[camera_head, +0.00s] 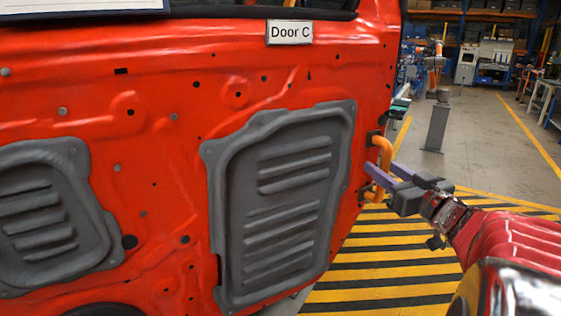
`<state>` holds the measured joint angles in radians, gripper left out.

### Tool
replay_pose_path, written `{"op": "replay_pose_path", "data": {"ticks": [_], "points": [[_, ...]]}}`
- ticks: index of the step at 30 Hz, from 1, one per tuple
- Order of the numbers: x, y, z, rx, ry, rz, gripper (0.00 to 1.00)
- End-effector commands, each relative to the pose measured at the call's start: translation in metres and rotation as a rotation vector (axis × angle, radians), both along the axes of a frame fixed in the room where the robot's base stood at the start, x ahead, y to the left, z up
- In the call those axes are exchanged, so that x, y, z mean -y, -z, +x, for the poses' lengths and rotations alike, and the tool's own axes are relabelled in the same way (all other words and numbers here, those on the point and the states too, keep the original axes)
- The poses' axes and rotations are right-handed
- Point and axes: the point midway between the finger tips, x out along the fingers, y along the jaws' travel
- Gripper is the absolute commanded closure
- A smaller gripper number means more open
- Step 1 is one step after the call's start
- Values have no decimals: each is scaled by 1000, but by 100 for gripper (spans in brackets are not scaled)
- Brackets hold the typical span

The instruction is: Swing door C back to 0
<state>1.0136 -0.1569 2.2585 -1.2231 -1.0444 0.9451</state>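Door C (190,75) is a large red panel filling the left and middle of the view, with a "Door C" label (289,32) near its top. Grey ribbed panels are set into it. An orange handle (385,152) sticks out from the door's right edge. My gripper (381,166) is at the handle, with its two purple fingers spread apart. The handle appears to lie between or just behind the fingers; I cannot tell whether they touch it. My red arm reaches in from the lower right.
Yellow and black hazard stripes (385,270) mark the floor beside the door's right edge. A grey post (436,127) stands farther back. Shelves and workbenches line the far wall and right side. The grey floor (490,150) between is clear.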

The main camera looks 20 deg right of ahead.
Motion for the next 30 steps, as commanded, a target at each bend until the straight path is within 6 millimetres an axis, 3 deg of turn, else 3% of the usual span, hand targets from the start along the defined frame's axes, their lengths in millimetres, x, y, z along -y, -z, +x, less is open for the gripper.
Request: {"op": "replay_pose_path", "data": {"ticks": [8, 24, 30], "points": [[0, 0, 1, 0, 1, 0, 64], [0, 0, 1, 0, 1, 0, 100], [0, 0, 1, 0, 0, 0, 100]]}}
